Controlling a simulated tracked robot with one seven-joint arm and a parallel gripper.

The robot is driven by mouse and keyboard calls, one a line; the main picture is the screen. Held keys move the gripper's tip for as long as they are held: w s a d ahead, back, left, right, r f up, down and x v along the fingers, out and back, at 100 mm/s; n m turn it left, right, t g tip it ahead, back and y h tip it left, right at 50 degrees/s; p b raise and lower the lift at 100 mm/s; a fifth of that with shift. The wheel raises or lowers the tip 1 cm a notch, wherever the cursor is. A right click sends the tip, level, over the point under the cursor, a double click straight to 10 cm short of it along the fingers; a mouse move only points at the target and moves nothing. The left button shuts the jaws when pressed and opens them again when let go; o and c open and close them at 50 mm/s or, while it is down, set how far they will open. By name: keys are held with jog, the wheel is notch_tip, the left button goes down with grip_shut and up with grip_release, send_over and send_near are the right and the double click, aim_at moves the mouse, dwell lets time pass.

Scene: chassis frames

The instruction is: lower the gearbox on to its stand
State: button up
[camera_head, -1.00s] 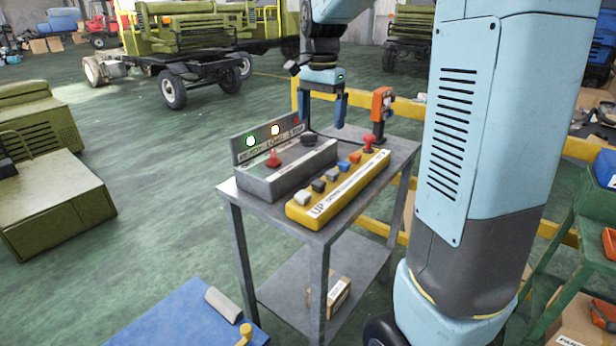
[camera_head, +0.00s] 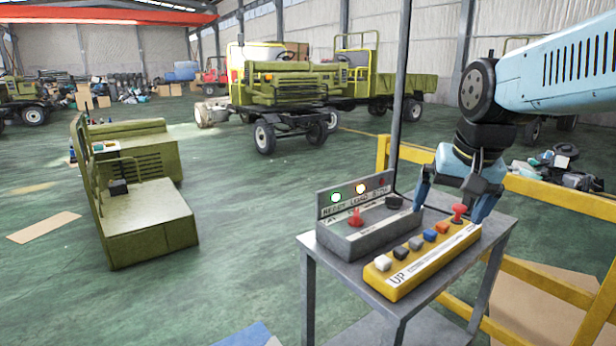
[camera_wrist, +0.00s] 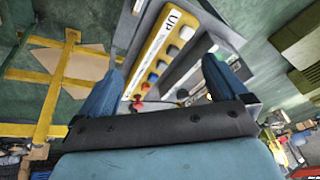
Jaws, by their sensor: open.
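A yellow button pendant (camera_head: 425,262) marked UP lies on a grey metal table (camera_head: 352,288). It carries a row of white, grey, blue and orange buttons and a red knob (camera_head: 458,212) at its far end. Beside it is a grey control box (camera_head: 365,238) with a red lever (camera_head: 355,216), a black knob and lamps; the green and amber lamps look lit. My gripper (camera_head: 450,208) is open and empty over the pendant's far end. In the wrist view the pendant (camera_wrist: 150,58) and control box (camera_wrist: 195,66) show between the fingers (camera_wrist: 163,85). I cannot make out a gearbox or its stand.
A yellow rail (camera_head: 560,200) runs behind and right of the table. Olive cab parts (camera_head: 150,225) stand on the floor at left. Olive trucks (camera_head: 285,85) are parked at the back. The green floor between the cab parts and table is clear.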

jog(key=s+f+n+t, duration=0.1)
jog(key=s+f+n, duration=0.1)
jog(key=s, duration=0.4)
jog(key=shift+s+a+f+n+t, duration=0.2)
jog(key=shift+s+a+n+t, duration=0.2)
jog(key=shift+n, duration=0.2)
jog(key=shift+c, duration=0.2)
